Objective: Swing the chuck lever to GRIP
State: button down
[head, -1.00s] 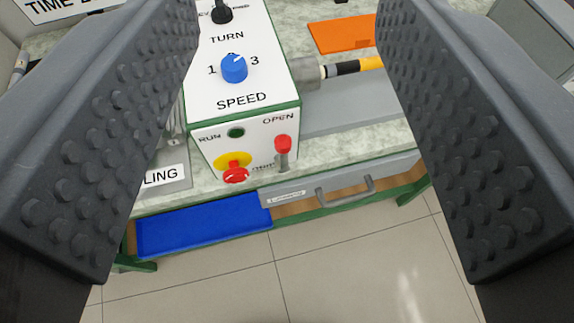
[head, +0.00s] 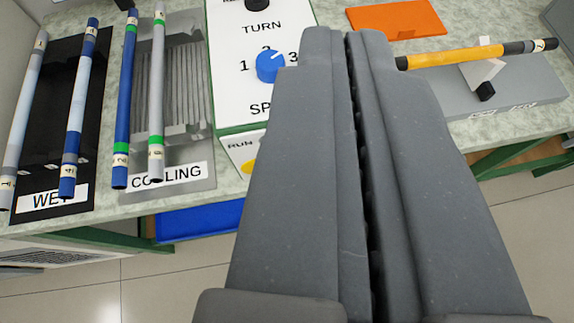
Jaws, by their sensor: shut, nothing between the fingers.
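My gripper (head: 345,36) is shut and empty, its fingers filling the middle of the head view. Behind its left finger stands the white machine box (head: 228,75) with green edges, lettered TURN and SPEED. A blue speed knob (head: 270,66) sits on its top, close to the left fingertip. The chuck lever and most of the box's front face are hidden behind my gripper. Only part of the RUN label and a bit of the yellow button (head: 249,167) show at the front.
Left of the box, blue and grey rods lie on the black WET rack (head: 68,120) and the grey COOLING rack (head: 190,150). To the right, a yellow and black rod (head: 450,57) rests on a support over a grey bed (head: 515,97). An orange mat (head: 395,19) lies behind.

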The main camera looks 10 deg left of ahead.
jog(key=w+a+f+g+h+p, duration=0.2)
jog(key=w+a+f+g+p, duration=0.2)
jog(key=w+a+f+p, duration=0.5)
jog(key=s+a+f+g+h+p, duration=0.1)
jog(key=s+f+g+h+p, duration=0.2)
jog(key=f+p, duration=0.6)
jog(key=s+g+p, duration=0.1)
jog(key=p, duration=0.5)
jog(key=shift+a, duration=0.3)
jog(key=shift+f, duration=0.15)
jog(key=x, duration=1)
jog(key=shift+s+d+f+p, duration=0.1)
jog(key=shift+d+p, duration=0.15)
jog(key=shift+p, duration=0.05)
jog(key=shift+d, duration=1.8)
